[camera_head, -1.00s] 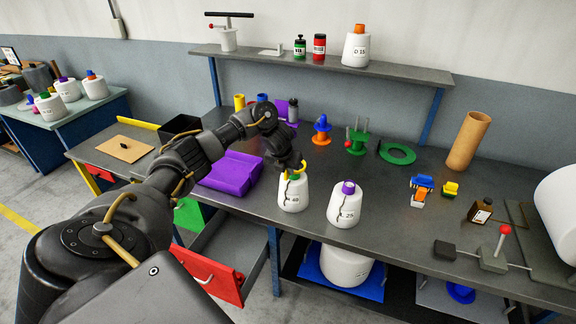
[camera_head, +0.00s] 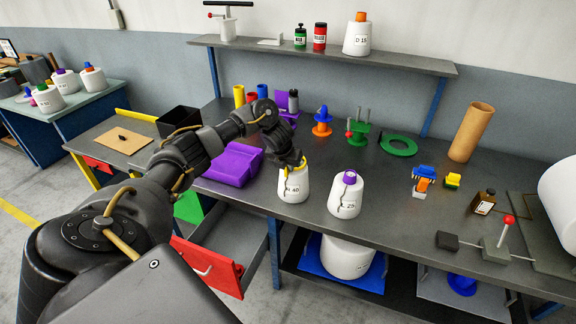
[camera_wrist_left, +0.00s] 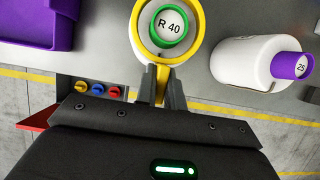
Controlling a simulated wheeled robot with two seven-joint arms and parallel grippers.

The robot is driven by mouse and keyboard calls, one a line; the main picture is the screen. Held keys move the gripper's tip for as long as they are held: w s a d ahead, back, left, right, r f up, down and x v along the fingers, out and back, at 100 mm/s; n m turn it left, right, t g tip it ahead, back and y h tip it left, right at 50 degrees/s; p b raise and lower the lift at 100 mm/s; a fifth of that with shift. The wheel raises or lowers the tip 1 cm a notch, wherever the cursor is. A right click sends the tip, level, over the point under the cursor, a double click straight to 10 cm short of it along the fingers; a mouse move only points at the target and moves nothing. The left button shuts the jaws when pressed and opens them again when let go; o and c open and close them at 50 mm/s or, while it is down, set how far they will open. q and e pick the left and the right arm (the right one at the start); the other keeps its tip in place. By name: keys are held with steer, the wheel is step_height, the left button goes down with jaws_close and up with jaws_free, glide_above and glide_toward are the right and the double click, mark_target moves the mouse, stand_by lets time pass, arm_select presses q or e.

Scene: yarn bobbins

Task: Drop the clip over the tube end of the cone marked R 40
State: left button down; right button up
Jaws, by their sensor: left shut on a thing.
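The white cone marked R 40 (camera_head: 293,187) stands upright on the workbench, its label partly readable in the head view. In the left wrist view its green tube end (camera_wrist_left: 181,36) shows the R 40 mark from above. My left gripper (camera_wrist_left: 158,80) is shut on the yellow clip (camera_wrist_left: 137,30), whose ring encircles the tube end as seen from above. In the head view my left gripper (camera_head: 297,164) is right above the cone's top, with a bit of the yellow clip (camera_head: 303,161) showing. I cannot tell whether the ring touches the cone. My right gripper is not in view.
A white cone marked 25 (camera_head: 346,197) with a purple tube end stands close on the right. A purple tray (camera_head: 233,166) lies on the left. The bench front edge is near.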

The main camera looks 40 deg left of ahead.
arm_select(q)
steer(key=shift+f, duration=0.45)
steer(key=shift+f+b, duration=0.3)
steer(key=shift+b, duration=0.1)
steer(key=c, duration=1.4)
jaws_free()
steer(key=shift+c, duration=0.2)
steer(key=v, duration=0.2)
steer(key=shift+r, duration=0.4)
steer(key=p+v, duration=0.3)
steer(key=v, duration=0.5)
